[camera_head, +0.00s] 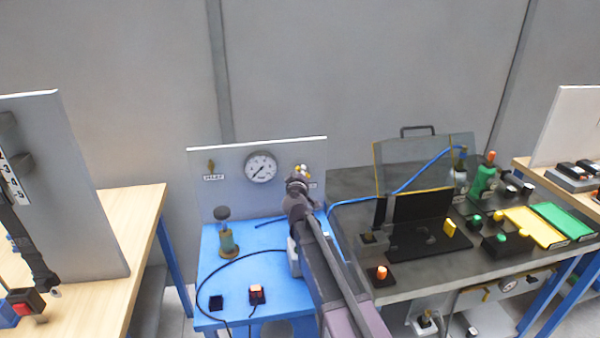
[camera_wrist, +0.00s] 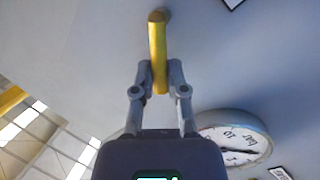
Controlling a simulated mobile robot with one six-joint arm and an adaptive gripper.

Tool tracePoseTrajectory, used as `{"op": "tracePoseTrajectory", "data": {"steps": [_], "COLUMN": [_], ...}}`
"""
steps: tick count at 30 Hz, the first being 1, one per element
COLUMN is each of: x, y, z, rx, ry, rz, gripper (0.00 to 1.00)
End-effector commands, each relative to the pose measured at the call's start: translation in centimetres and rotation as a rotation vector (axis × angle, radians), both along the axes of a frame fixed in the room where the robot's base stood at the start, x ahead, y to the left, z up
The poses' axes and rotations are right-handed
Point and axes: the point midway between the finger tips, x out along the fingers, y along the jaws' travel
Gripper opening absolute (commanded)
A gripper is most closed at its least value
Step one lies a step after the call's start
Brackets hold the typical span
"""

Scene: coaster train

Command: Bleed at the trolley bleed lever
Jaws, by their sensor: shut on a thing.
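A yellow lever (camera_wrist: 157,50) stands out from a pale panel (camera_head: 235,200), to the right of a round white gauge (camera_head: 261,167) in the head view. My gripper (camera_wrist: 159,85) is shut on the near end of this lever, one finger on each side. In the head view my gripper (camera_head: 301,176) is at the panel's right side, and my arm hides most of the lever and its label. The gauge face (camera_wrist: 230,145) also shows in the wrist view, upside down, at the lower right.
A second brass-coloured lever (camera_head: 211,167) is at the panel's left. A blue trolley top (camera_head: 225,270) carries a brass and green fitting (camera_head: 228,240), a black hose and a red-orange button (camera_head: 257,292). A dark bench (camera_head: 390,285) with several controls stands right, a wooden table (camera_head: 130,240) left.

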Motion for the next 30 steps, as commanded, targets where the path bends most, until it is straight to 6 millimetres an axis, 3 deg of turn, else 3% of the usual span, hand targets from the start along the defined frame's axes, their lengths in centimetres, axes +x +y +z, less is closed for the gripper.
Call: {"op": "tracePoseTrajectory", "data": {"steps": [14, 30], "x": [0.0, -0.2], "y": [0.4, 1.1], "z": [-0.7, -2.6], "rx": [-0.113, -0.53], "ry": [-0.026, -0.123], "rz": [0.0, 0.0], "gripper": [0.0, 0.0]}}
